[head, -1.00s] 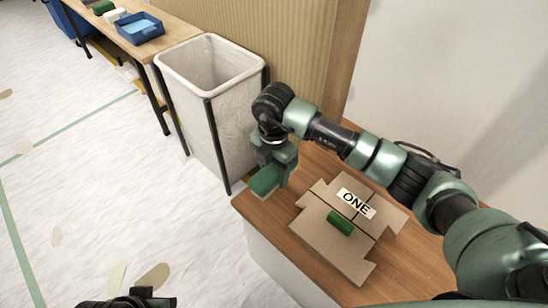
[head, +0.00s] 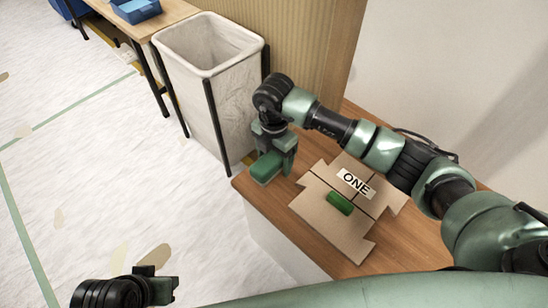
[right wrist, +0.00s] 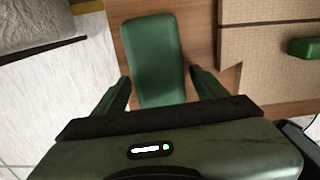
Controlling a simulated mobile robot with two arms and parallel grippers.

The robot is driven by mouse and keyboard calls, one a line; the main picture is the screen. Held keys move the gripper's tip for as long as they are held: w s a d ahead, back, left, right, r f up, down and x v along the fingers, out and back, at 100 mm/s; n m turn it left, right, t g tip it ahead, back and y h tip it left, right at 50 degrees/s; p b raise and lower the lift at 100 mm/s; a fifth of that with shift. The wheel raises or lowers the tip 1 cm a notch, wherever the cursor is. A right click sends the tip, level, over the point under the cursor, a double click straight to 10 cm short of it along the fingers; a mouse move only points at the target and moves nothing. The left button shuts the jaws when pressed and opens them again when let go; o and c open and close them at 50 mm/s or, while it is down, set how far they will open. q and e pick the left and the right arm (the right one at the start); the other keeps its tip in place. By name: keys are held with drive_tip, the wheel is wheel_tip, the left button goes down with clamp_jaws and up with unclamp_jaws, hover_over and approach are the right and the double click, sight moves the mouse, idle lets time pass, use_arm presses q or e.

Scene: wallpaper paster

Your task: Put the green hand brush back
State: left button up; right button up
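The green hand brush (head: 266,167) is a rounded green block at the near left corner of the wooden table; its bristles are hidden. My right gripper (head: 276,158) is pointed down right at it. In the right wrist view the brush (right wrist: 154,52) lies between the two spread fingers (right wrist: 160,78), with a gap visible on the right side; I cannot tell whether the left finger touches it. My left gripper (head: 158,283) is at the bottom left, over the floor, and its fingers are not clear.
A flat cardboard piece (head: 318,198) labelled ONE lies on the table (head: 267,198), with a smaller green block (head: 340,203) on it. A white bin (head: 205,85) stands beyond the table corner. A further table with a blue tray (head: 136,10) is at the top left.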

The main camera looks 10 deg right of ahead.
sight(274, 154)
drive_tip(key=shift+f+b, duration=0.1)
drive_tip(key=shift+b, duration=0.2)
drive_tip(key=r, duration=0.2)
drive_tip(key=r+p, duration=0.1)
drive_tip(key=r, duration=0.1)
drive_tip(key=r+p, duration=0.1)
drive_tip(key=r, duration=0.2)
drive_tip(key=shift+w, duration=0.3)
drive_tip(key=shift+r, duration=0.55)
